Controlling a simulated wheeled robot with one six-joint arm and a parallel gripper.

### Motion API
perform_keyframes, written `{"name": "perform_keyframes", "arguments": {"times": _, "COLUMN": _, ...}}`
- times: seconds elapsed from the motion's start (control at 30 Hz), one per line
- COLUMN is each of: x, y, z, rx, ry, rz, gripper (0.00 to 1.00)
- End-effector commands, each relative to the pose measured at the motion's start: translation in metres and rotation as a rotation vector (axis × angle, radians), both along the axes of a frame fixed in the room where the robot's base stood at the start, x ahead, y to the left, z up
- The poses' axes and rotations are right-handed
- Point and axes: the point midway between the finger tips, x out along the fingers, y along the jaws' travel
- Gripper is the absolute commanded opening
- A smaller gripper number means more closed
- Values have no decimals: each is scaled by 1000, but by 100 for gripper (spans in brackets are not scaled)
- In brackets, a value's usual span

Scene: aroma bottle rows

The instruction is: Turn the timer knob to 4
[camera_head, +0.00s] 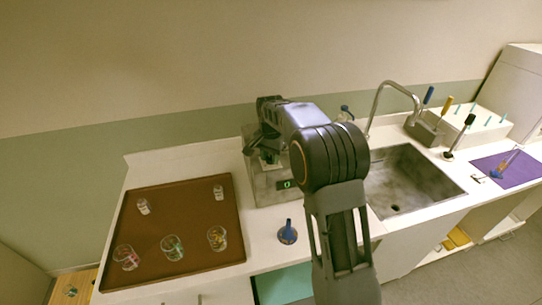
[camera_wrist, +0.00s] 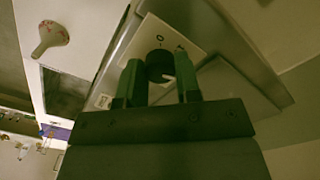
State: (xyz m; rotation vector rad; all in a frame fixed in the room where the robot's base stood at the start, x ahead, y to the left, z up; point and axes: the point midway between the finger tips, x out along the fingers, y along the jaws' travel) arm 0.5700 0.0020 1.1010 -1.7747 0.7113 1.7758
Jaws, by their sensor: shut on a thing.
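The timer knob (camera_wrist: 159,65) is a dark round knob on a pale panel (camera_wrist: 150,35) in the wrist view, with small marks printed beside it. My gripper (camera_wrist: 160,82) has one green finger on each side of the knob and is shut on it. The number that the knob points to cannot be read. In the head view, the grey metal machine (camera_head: 262,187) stands on the counter behind my arm, with a small green-lit display (camera_head: 286,184) that seems to read 0. My gripper (camera_head: 268,150) is at its top, partly hidden by my arm, and the knob is hidden there.
A brown tray (camera_head: 180,258) with several glass vessels lies on the left of the counter. A sink (camera_head: 425,180) with a tall faucet (camera_head: 385,90), a rack (camera_head: 480,125) and a purple mat (camera_head: 512,170) are to the right.

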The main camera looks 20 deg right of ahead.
Motion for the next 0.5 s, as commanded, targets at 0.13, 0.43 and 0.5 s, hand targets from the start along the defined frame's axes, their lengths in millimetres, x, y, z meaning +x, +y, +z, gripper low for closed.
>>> {"name": "perform_keyframes", "arguments": {"times": 0.13, "x": 1, "y": 0, "z": 1, "rx": 0, "ry": -3, "rz": -139, "gripper": 8}}
{"name": "perform_keyframes", "arguments": {"times": 0.43, "x": 1, "y": 0, "z": 1, "rx": 0, "ry": -4, "rz": -424, "gripper": 8}}
{"name": "perform_keyframes", "arguments": {"times": 0.5, "x": 1, "y": 0, "z": 1, "rx": 0, "ry": -4, "rz": -490, "gripper": 8}}
